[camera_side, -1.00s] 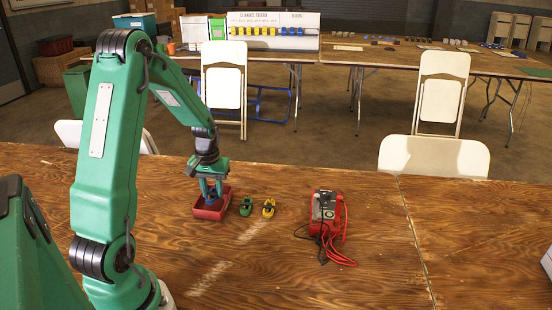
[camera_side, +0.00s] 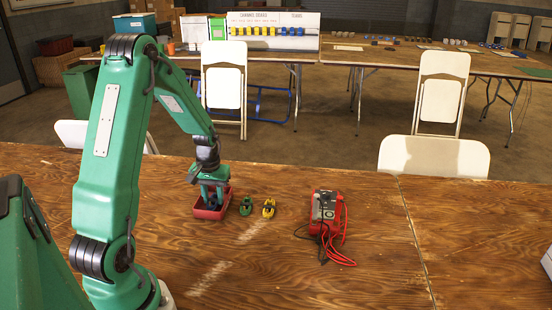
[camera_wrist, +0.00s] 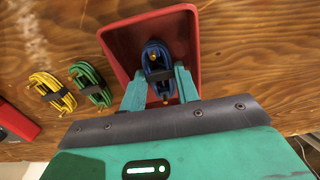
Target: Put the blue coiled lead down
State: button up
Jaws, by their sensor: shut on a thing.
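My gripper (camera_side: 212,196) points down into the red tray (camera_side: 226,208) on the wooden table. In the wrist view its two green fingers (camera_wrist: 155,88) are shut on the blue coiled lead (camera_wrist: 158,56), one on each side of it. The lead, bound with a dark band, is within the outline of the red tray (camera_wrist: 110,43). In the side view the lead is mostly hidden by the fingers and tray wall. I cannot tell whether it touches the tray floor.
A green coiled lead (camera_side: 246,206) and a yellow coiled lead (camera_side: 268,208) lie just right of the tray. A red charger (camera_side: 328,207) with red and black cables sits farther right. The table front is clear. White chairs (camera_side: 434,156) stand behind it.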

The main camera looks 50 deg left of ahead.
aim_at(214, 200)
jog(key=o, duration=1)
notch_tip(214, 200, up, 13)
dwell(0.3)
dwell(0.5)
